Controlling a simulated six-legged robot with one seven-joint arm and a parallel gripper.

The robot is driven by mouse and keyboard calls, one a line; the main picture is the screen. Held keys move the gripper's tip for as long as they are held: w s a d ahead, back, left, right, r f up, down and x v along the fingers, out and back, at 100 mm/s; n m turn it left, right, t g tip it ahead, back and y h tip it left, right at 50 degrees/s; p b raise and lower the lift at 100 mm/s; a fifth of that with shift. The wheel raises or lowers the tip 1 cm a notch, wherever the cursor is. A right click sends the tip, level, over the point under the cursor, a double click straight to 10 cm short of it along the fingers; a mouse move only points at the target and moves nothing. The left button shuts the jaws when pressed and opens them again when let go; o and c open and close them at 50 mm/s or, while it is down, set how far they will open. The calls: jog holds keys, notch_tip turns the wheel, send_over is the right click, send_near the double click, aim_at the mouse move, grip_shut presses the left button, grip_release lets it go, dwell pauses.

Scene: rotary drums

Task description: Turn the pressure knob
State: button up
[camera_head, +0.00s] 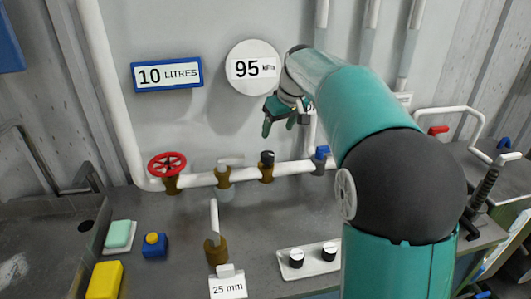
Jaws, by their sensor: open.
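A round white display reading "95 kPa" (254,68) hangs on the wall. Below it a white pipe (200,180) carries a red wheel (167,165), a pale grey tap (223,170), a black knob (267,159) and a blue knob (321,153). Two round knobs (296,257) sit on a white plate on the bench in front. No label shows which is the pressure knob. My gripper (279,126) is open and empty, above the pipe, near the black knob and the display's lower right edge. It appears apart from every knob. My teal arm hides part of the right side.
A "10 LITRES" sign (167,75) is on the wall. On the bench stand a brass fitting with upright pipe (215,248), a "25 mm" label (228,285), a blue-and-yellow block (154,245), a soap-like green block (118,234) and a yellow block (104,280). A red-handled pipe (450,112) is right.

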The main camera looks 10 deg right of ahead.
aim_at(268, 154)
jog(key=x, duration=1.2)
jog(key=shift+f, duration=0.15)
jog(key=c, duration=1)
